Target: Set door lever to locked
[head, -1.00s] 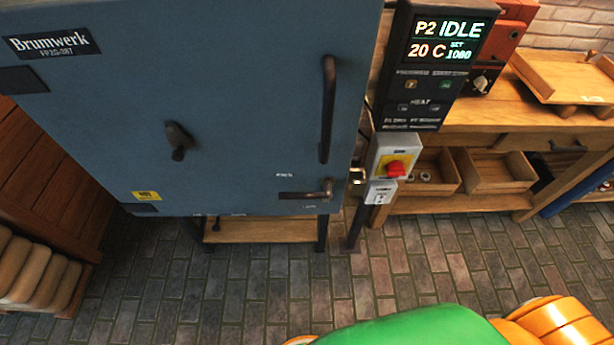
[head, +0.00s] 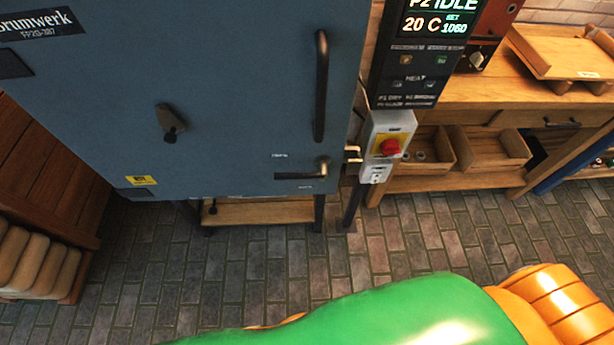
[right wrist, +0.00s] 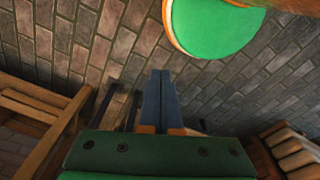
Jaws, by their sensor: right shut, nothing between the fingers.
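The door lever (head: 303,172) is a dark handle low on the right side of the blue kiln door (head: 230,110). It lies about horizontal, its pivot at the right end, with small labels above and below it too small to read. A long vertical pull handle (head: 321,85) stands above it. My right gripper (right wrist: 161,75) shows in the right wrist view with its two fingers together and nothing between them, over the brick floor. It is not in the head view, and the lever is not recognisable in the wrist view. My left gripper is in neither view.
A control panel (head: 425,50) reads IDLE and 20 C. Below it is a grey box with a red switch (head: 389,147). A wooden workbench (head: 480,93) stands at the right and stacked rolls (head: 40,262) at the lower left. The brick floor (head: 240,270) before the kiln is clear.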

